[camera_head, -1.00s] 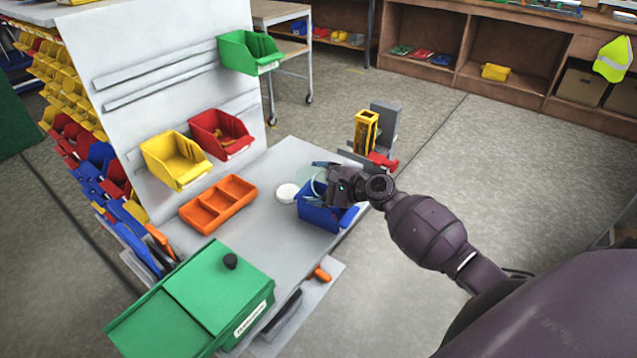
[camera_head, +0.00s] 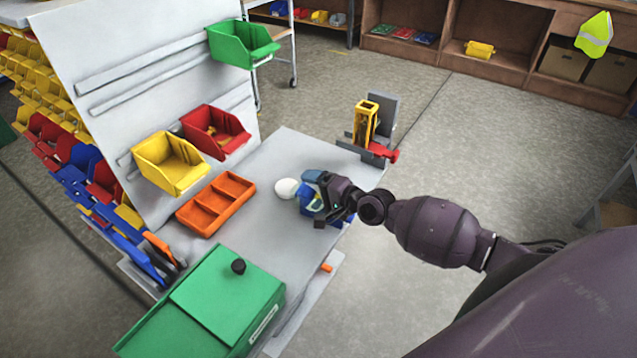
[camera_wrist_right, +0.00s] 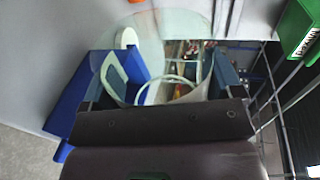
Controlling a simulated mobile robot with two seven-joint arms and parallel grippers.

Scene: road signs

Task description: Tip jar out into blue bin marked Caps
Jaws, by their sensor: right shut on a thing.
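The clear jar (camera_wrist_right: 185,28) is between the fingers of my right gripper (camera_wrist_right: 165,88), which is shut on it. In the head view my right gripper (camera_head: 322,195) is over the blue bin (camera_head: 309,205) near the bench's right edge and hides much of the bin. The jar is hard to make out there. In the wrist view the blue bin (camera_wrist_right: 72,100) is to the left of the jar and partly behind the gripper. I cannot tell how far the jar is tilted or what is in it. No Caps label is readable. My left gripper is not in view.
A round white lid (camera_head: 286,189) lies left of the blue bin. An orange divided tray (camera_head: 216,204) and a green lidded box (camera_head: 205,305) stand further left and front. A yellow-and-grey fixture (camera_head: 368,128) stands at the bench's far corner.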

